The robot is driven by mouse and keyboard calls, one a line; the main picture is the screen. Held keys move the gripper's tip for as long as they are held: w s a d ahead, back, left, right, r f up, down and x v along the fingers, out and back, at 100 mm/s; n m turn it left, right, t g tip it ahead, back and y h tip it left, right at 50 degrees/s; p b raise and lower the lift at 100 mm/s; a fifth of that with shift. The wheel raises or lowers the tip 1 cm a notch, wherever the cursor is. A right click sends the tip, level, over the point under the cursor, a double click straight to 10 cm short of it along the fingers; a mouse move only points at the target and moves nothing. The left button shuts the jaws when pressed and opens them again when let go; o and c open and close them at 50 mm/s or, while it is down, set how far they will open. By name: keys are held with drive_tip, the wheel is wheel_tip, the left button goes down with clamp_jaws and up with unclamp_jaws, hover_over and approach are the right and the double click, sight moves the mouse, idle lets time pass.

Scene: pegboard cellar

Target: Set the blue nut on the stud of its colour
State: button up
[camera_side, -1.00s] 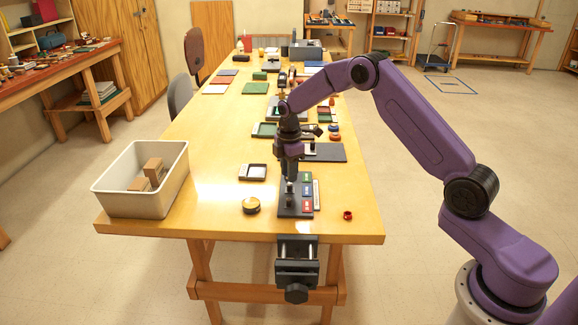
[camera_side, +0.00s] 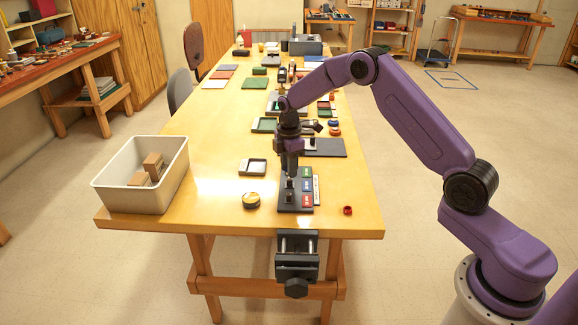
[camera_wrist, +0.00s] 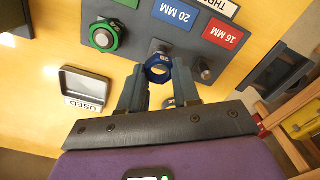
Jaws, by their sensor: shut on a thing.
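My gripper (camera_wrist: 157,85) is shut on the blue nut (camera_wrist: 148,72), a ring held between its fingertips. In the side view my gripper (camera_side: 290,176) is low over the dark stud board (camera_side: 284,207). The board (camera_wrist: 228,58) carries a blue "20 MM" label (camera_wrist: 175,13) and a red "16 MM" label (camera_wrist: 222,33). The middle stud (camera_wrist: 159,47), in line with the blue label, shows just beyond the nut, which looks apart from it. The bare stud by the red label (camera_wrist: 204,70) is to the right. A green nut (camera_wrist: 115,32) sits around the left stud.
A red nut (camera_side: 347,211) lies on the table right of the board. A round yellow-and-black item (camera_side: 251,201) and a tray marked "USED" (camera_wrist: 85,88) are to the left. A bin with wooden blocks (camera_side: 112,188) stands at the left edge; a vise (camera_side: 297,262) is on the front edge.

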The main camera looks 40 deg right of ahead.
drive_tip(key=shift+f, duration=1.9)
idle(2.1)
drive_tip(key=o, duration=1.5)
drive_tip(key=shift+o, duration=0.2)
drive_tip(key=shift+r, duration=0.15)
drive_tip(key=shift+r, duration=3.9)
